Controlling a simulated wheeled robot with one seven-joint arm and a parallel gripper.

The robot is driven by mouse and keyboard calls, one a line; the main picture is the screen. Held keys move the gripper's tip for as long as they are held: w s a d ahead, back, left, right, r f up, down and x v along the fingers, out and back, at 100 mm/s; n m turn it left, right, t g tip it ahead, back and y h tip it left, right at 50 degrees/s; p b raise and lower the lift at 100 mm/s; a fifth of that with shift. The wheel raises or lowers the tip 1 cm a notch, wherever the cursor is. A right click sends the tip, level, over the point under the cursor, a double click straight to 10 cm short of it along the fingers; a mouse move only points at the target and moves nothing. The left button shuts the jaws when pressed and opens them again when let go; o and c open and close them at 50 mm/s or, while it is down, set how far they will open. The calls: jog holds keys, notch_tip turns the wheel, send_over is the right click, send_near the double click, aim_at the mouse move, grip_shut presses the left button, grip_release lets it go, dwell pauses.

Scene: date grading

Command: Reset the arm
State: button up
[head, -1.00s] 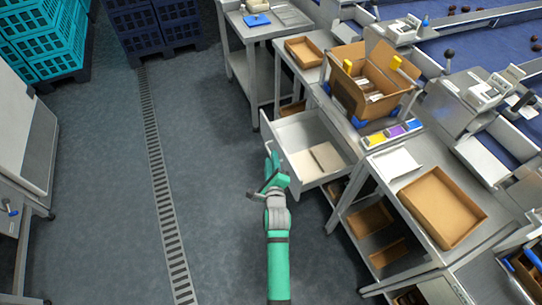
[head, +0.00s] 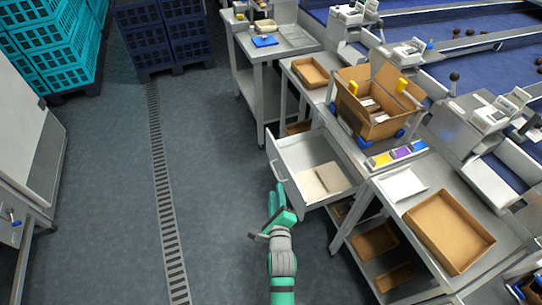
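My gripper (head: 277,200) is at the end of my green and grey arm, low in the middle of the head view. It is just in front of and below the open drawer (head: 283,146), near the drawer's handle side. I see no object held in it, but its fingers are seen from behind and I cannot tell whether they are apart. The drawer is pulled out from the workbench and holds a flat beige item (head: 324,178).
An open cardboard box (head: 378,100) stands on the bench above the drawer. A shallow brown tray (head: 449,230) lies on the right bench. Blue crates (head: 165,35) and teal crates (head: 45,45) stand at the back left. The floor (head: 105,200) left of my arm is clear.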

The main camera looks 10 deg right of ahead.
jog(key=s+a+f+n, duration=0.2)
jog(key=s+n, duration=0.4)
jog(key=s, duration=0.4)
jog(key=s+a+r+n, duration=0.2)
jog(key=s+n, duration=0.4)
jog(key=s, duration=0.3)
jog(key=s+a+r+n+y, duration=0.1)
jog(key=s+a+r+n, duration=0.1)
jog(key=s+r+n, duration=0.2)
jog(key=s+a+r+n, duration=0.3)
jog(key=s+n, duration=0.6)
jog(key=s, duration=0.5)
jog(key=shift+r+n+y, duration=0.2)
jog(key=shift+n+y, duration=0.1)
jog(key=shift+a, duration=0.15)
